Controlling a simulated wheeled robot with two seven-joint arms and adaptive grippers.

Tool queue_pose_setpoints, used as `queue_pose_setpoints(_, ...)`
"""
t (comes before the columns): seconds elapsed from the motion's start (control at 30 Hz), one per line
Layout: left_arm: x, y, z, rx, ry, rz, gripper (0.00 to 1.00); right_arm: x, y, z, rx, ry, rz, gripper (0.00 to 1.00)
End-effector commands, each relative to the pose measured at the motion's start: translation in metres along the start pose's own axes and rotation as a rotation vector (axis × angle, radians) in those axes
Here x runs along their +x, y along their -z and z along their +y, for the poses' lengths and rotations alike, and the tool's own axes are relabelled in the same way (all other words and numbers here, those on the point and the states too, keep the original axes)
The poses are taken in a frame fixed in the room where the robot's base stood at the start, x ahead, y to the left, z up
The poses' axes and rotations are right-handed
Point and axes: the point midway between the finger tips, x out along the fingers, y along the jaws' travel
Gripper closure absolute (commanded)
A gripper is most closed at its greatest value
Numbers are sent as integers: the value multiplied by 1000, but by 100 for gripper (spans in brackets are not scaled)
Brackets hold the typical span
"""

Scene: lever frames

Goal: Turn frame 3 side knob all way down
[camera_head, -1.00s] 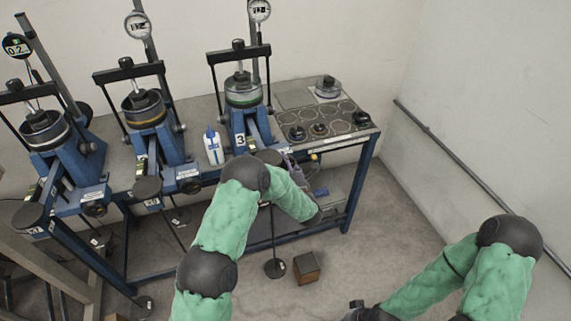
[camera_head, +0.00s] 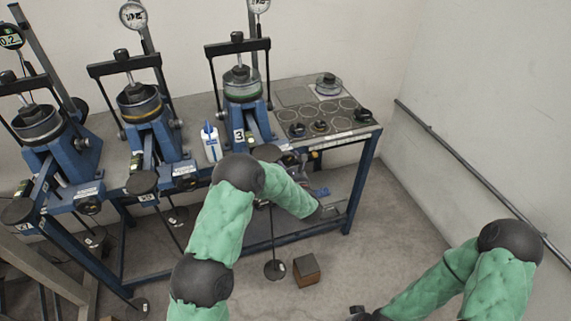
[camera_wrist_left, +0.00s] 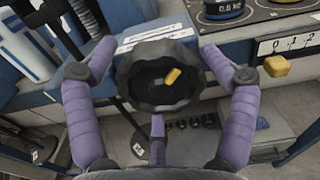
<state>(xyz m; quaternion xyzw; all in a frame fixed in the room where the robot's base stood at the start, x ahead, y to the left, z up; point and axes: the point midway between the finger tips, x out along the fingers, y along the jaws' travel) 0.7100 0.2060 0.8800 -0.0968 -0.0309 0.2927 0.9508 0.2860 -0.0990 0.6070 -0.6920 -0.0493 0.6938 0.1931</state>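Frame 3 (camera_head: 239,100), a blue lever frame marked "3", stands on the bench and has a ring-banded cell on top. Its side knob (camera_wrist_left: 160,76), black and scalloped with a yellow mark right of its middle, is in the centre of the left wrist view. My left gripper (camera_wrist_left: 156,56) has purple fingers spread on either side of the knob, close to its rim; I cannot tell if they touch it. My right gripper (camera_head: 358,313) shows only partly at the bottom edge.
Two similar lever frames (camera_head: 150,115) stand to the left, with a white bottle (camera_head: 211,142) beside frame 3. Weights sit on a dark plate (camera_head: 320,115) at right. A scale strip (camera_wrist_left: 290,43) with a yellow pointer is right of the knob. A brown box (camera_head: 306,269) is on the floor.

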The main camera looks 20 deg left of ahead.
Motion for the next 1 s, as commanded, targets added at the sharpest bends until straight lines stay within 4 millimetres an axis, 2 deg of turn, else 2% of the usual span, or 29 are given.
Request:
queue_pose_setpoints(0.47, -5, 0, -1, 6, 3, 3, 12, -1, 0, 0, 0, 0, 1, 100)
queue_pose_setpoints(1.0, -57, 1, -1, 8, 4, 4, 12, 4, 1, 1, 0, 0, 1, 100)
